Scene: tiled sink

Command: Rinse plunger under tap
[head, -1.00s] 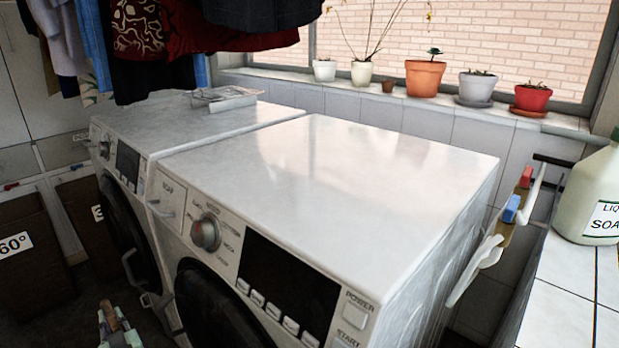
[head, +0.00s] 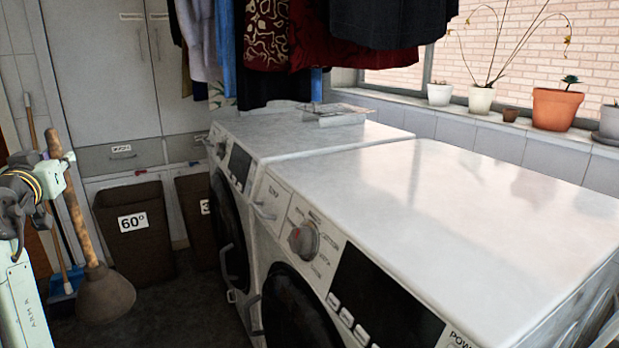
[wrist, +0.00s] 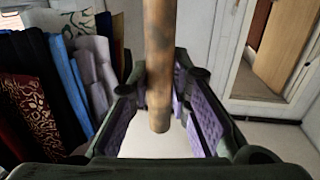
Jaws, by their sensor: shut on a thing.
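The plunger has a wooden handle and a brown rubber cup (head: 106,294). It shows at the lower left of the head view, tilted slightly, cup down. My gripper (wrist: 165,80) is shut on the wooden handle (wrist: 158,50), which passes between its purple-padded fingers in the wrist view. In the head view my gripper (head: 54,180) is at the upper part of the handle, at the left edge. Whether the cup touches the floor I cannot tell. No tap or sink shows.
Two white washing machines (head: 450,195) fill the middle and right. Brown laundry baskets (head: 136,222) stand beyond the plunger. A broom and blue dustpan (head: 62,285) are behind it at the left. Clothes (head: 270,35) hang above. Dark floor shows between plunger and machines.

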